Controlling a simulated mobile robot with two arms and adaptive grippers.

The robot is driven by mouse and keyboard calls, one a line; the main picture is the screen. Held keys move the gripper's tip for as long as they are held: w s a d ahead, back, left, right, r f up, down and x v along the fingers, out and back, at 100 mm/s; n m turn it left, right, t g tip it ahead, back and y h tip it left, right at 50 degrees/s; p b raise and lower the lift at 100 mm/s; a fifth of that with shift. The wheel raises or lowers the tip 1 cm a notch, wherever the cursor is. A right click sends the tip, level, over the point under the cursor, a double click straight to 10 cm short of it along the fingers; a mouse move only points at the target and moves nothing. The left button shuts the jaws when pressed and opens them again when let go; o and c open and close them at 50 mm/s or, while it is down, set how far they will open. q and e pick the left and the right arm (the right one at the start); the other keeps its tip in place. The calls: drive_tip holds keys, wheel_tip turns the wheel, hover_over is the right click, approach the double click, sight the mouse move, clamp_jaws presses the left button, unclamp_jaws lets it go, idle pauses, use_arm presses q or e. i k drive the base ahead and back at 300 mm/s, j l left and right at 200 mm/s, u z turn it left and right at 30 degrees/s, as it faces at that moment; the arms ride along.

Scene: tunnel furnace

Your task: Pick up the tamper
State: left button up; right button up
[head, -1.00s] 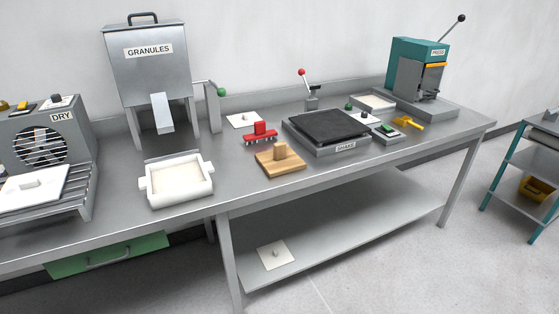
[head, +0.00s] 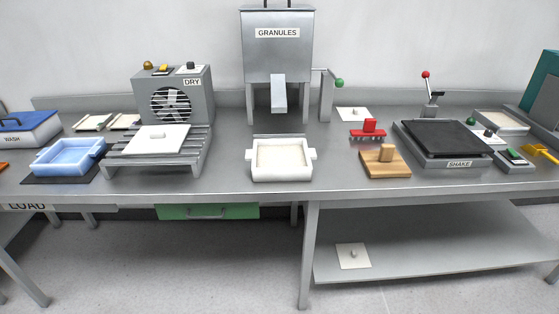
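The likely tamper, a flat wooden block with an upright wooden grip (head: 385,163), lies on the steel bench right of centre in the head view. It stands just in front of a red handled tool with small feet (head: 368,130) and left of the black-topped shaker (head: 447,140). Nothing covers it. Neither of my grippers shows in the view.
A white tray with pale filling (head: 259,174) sits left of it, below the granules hopper (head: 278,62). A dryer (head: 190,98) with a rack and a blue tray (head: 58,165) stand farther left. Bare bench (head: 335,178) lies between the white tray and wooden block.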

sight(387, 162)
drive_tip(key=i+l+u, duration=0.15)
drive_tip(key=l+u, duration=0.8)
